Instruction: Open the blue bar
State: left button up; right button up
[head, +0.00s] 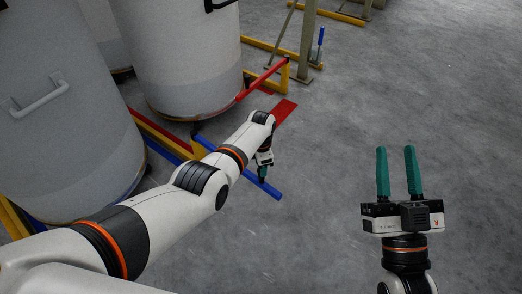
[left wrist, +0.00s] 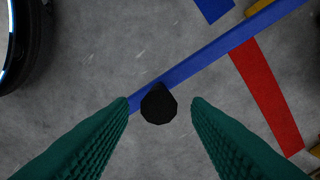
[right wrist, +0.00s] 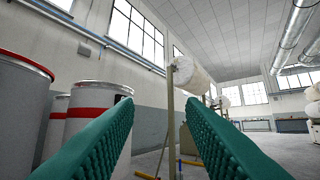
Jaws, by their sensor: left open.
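The blue bar (head: 272,188) sticks out over the floor from a yellow frame beside the big drums, its free end toward the lower right. My left arm hides part of it. In the left wrist view the bar (left wrist: 222,46) runs diagonally, and a black knob (left wrist: 158,106) near its end lies between the fingers. My left gripper (head: 262,179) points down over the bar near its free end, open, with a finger on each side of the knob; I cannot tell whether either finger touches. My right gripper (head: 396,150) is open and empty, away to the right.
Large grey drums (head: 190,60) stand at the left and back. A red bar (head: 262,80) on another yellow frame (head: 285,75) is behind my left gripper, with a red floor marking (head: 285,110) nearby. A blue upright handle (head: 321,38) stands farther back. The floor at the right is clear.

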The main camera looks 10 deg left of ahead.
pick_arm(q)
notch_tip(320, 180, up, 3)
jog(key=shift+f+p, duration=0.1)
jog(key=shift+p, duration=0.8)
notch_tip(320, 180, up, 2)
jog(key=shift+r+p, duration=0.2)
jog(key=shift+p, duration=0.65)
jog(key=shift+r, duration=0.1)
pick_arm(e)
notch_tip(320, 180, down, 14)
jog(key=d+g+h, duration=0.2)
jog(key=g+h, duration=0.1)
jog(key=g, duration=0.7)
jog(key=shift+s+d+f+g+h, duration=0.15)
jog(key=shift+s+d+g+h, duration=0.15)
jog(key=shift+s, duration=0.15)
